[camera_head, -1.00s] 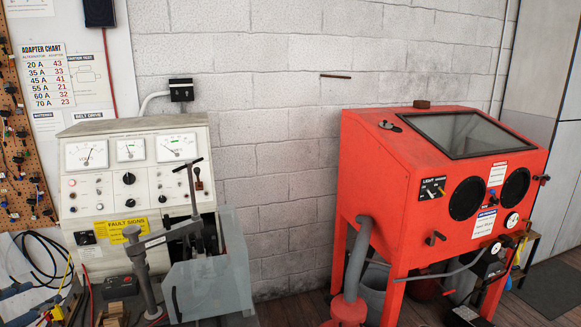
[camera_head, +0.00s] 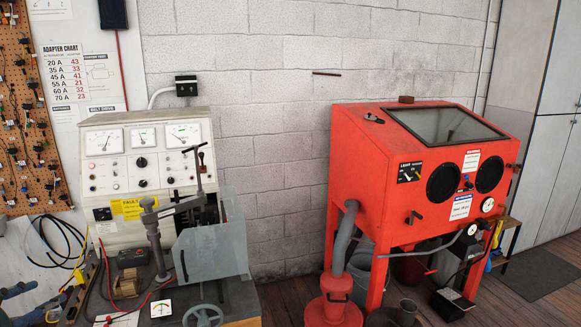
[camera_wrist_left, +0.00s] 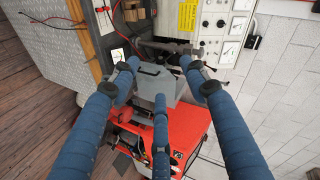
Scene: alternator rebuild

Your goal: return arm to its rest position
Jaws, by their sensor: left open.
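My left gripper (camera_head: 18,290) shows as blue fingers at the lower left edge of the head view, partly cut off by the frame. In the left wrist view its blue padded fingers (camera_wrist_left: 158,82) are spread wide with nothing between them. Beyond them, apart in depth, are a grey box-shaped guard and the test bench. My right gripper is in neither view.
A cream test bench (camera_head: 125,205) with gauges and a grey guard (camera_head: 212,250) stands left of centre. A red blasting cabinet (camera_head: 360,160) stands to the right. A pegboard (camera_head: 30,130) hangs at the left. Bare wooden floor (camera_head: 290,295) lies between bench and cabinet.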

